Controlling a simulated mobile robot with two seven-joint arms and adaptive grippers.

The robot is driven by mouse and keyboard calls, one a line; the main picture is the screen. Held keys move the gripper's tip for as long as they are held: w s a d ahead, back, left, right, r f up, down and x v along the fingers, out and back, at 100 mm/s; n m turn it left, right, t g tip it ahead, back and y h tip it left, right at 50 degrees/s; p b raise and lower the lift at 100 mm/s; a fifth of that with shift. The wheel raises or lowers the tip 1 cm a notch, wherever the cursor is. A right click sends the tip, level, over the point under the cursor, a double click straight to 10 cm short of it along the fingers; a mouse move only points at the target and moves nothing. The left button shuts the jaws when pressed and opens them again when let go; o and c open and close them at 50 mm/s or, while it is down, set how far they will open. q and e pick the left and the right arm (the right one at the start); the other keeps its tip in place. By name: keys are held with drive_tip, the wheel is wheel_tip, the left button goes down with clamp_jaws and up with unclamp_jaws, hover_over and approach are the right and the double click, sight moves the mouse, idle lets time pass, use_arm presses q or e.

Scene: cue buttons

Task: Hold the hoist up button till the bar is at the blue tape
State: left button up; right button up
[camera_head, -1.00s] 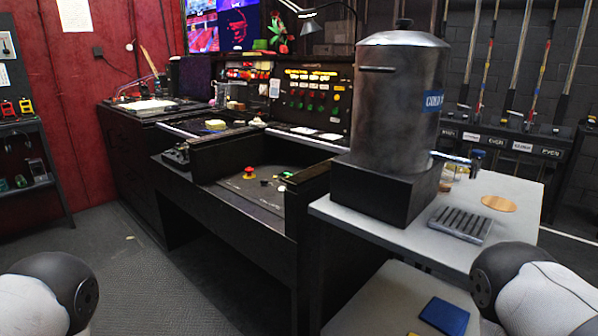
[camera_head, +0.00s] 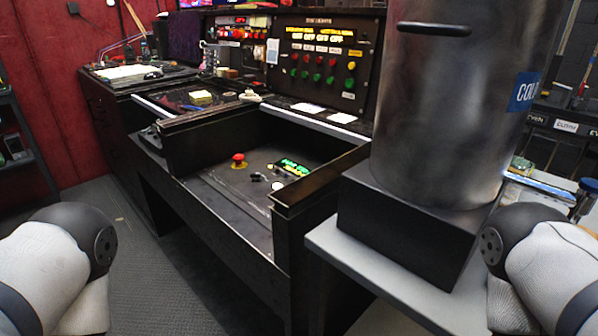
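The black console (camera_head: 233,208) has a sunken desk top ahead of me. On it are a red mushroom button (camera_head: 238,160) on a yellow base, small dark controls (camera_head: 257,177), a pale round button (camera_head: 278,186) and a green lit strip (camera_head: 292,167). An upright panel (camera_head: 322,62) behind carries rows of red, green and yellow buttons. I cannot read which button is hoist up. I cannot make out the bar or the blue tape. Only my arm links show at the lower left and lower right. Neither gripper is in view.
A large metal urn (camera_head: 440,110) stands on a black box (camera_head: 400,225) on a grey table (camera_head: 345,262) at the right, close to my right arm. A dark raised ledge (camera_head: 310,185) borders the sunken desk. Open floor (camera_head: 150,285) lies at the lower left.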

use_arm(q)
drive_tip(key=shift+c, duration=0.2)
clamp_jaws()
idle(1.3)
